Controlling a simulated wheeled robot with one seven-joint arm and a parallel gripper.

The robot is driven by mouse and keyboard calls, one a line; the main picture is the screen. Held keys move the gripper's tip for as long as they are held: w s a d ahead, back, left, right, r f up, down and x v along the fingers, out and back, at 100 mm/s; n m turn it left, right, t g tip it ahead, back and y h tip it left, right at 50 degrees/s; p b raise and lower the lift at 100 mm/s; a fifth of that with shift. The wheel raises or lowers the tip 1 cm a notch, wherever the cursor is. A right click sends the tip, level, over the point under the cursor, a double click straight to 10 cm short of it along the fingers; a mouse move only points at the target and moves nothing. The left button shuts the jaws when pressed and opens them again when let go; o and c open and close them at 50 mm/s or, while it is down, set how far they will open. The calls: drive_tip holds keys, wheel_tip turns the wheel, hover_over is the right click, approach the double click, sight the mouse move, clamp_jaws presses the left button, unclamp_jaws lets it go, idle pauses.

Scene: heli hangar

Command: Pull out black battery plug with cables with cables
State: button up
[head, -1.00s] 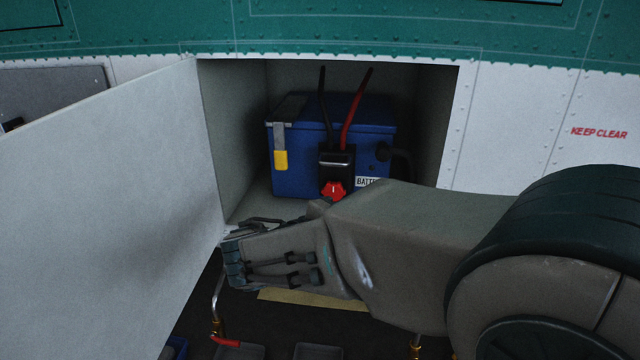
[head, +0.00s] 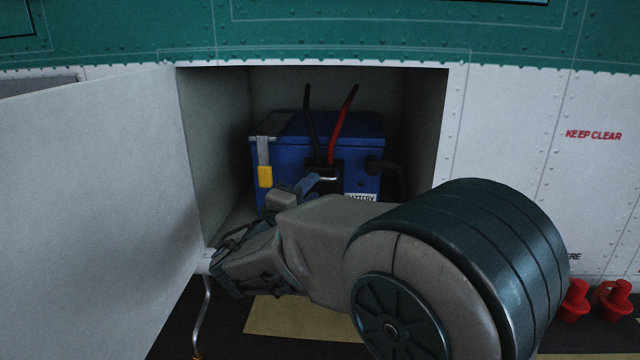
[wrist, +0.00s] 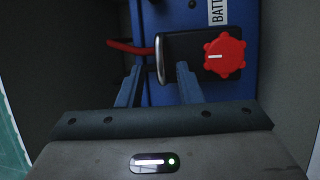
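The black battery plug (head: 332,166) sits on the front of the blue battery (head: 290,150) in the open bay. A black cable (head: 309,115) and a red cable (head: 344,115) rise from it. In the wrist view the plug (wrist: 187,44) shows its metal handle (wrist: 160,52) and a red knob (wrist: 224,56). My gripper (wrist: 159,66) is open, its two fingers apart on either side of the handle's near end. Contact with the handle cannot be told. In the head view my gripper (head: 308,184) is at the plug's lower left and the knob is hidden behind my arm.
The bay door (head: 95,180) stands open at the left. The bay walls (head: 213,140) enclose the battery closely. Red plugs (head: 576,300) stand at lower right.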

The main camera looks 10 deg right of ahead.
sight(320, 180)
drive_tip(key=shift+x, duration=2)
clamp_jaws()
drive_tip(key=s+b, duration=0.1)
drive_tip(key=s+a+b, duration=0.1)
drive_tip(key=s, duration=0.1)
drive_tip(key=shift+f, duration=0.15)
unclamp_jaws()
drive_tip(key=shift+s, duration=0.2)
drive_tip(key=shift+a, duration=0.1)
